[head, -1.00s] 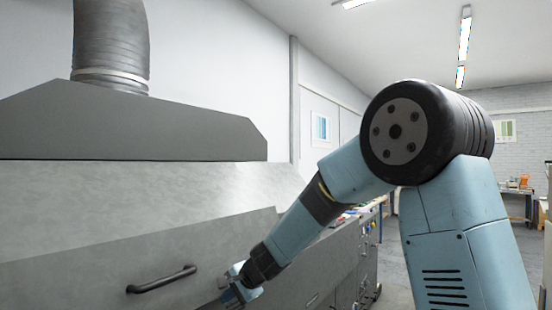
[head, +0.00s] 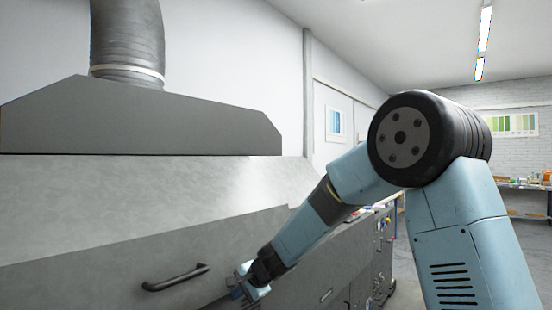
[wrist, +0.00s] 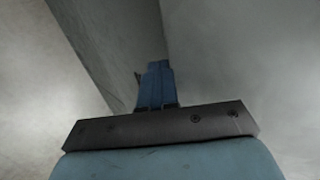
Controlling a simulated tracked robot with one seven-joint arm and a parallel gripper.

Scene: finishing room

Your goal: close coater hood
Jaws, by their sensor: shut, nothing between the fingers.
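The coater hood (head: 110,262) is a grey metal panel with a black bar handle (head: 176,278) at the lower left of the head view. Its sloping top edge stands out from the grey machine body (head: 120,190) behind it, so it looks partly open. My gripper (head: 238,300) is low in the head view, to the right of the handle and apart from it. In the wrist view my blue fingers (wrist: 157,82) are together and empty, in front of grey metal surfaces with a dark edge. Whether they touch the metal cannot be told.
A grey extraction canopy (head: 150,125) with a ribbed duct (head: 127,40) hangs above the machine. Grey cabinets (head: 370,255) continue to the right. A bench with small items (head: 525,185) stands at the far right, with open floor before it.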

